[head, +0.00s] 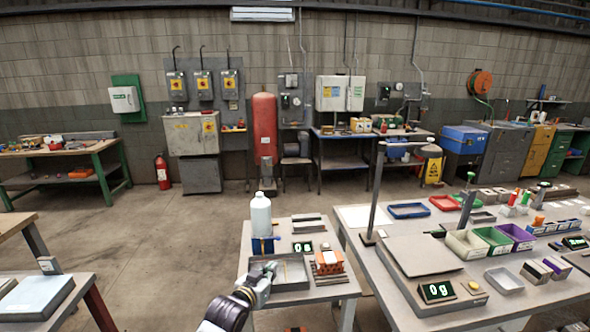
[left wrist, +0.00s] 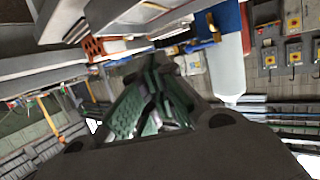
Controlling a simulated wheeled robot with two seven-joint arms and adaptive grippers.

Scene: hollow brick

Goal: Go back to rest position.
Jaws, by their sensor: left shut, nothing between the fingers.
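My left gripper (head: 270,268) shows low in the middle of the head view, over the grey tray (head: 295,284) on the small table. Its fingers are together with nothing between them; they fill the middle of the left wrist view (left wrist: 152,95). The orange hollow brick (head: 328,261) sits to the right of the gripper, apart from it, on a dark ribbed stand by the tray. The brick also shows at the upper left of the left wrist view (left wrist: 98,48). My right gripper is not in view.
The larger table at right holds a scale plate (head: 420,255), a post and several bins (head: 493,237). Open floor lies to the left.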

